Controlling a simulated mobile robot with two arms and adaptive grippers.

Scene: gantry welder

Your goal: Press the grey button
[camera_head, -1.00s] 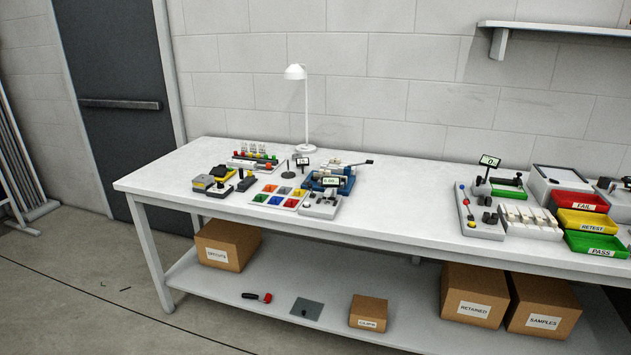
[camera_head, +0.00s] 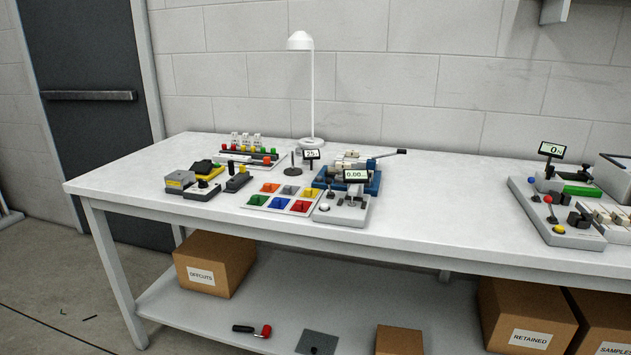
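I cannot single out a grey button for certain at this size. A grey device (camera_head: 341,213) with a display reading 0.00 (camera_head: 356,175) stands near the table's front edge and has a small pale round knob (camera_head: 324,207) on its top. Left of it lies a pale tray (camera_head: 246,205) with coloured squares. At the right, a grey panel (camera_head: 570,240) carries a blue, a red and a yellow round knob and some dark parts. Neither of my grippers shows in the head view.
The white table (camera_head: 440,200) has a clear stretch between the left group and the right panel. A white lamp (camera_head: 301,42) stands at the back. Boxes such as the offcuts box (camera_head: 228,255) and the retained box (camera_head: 520,320) sit on the lower shelf.

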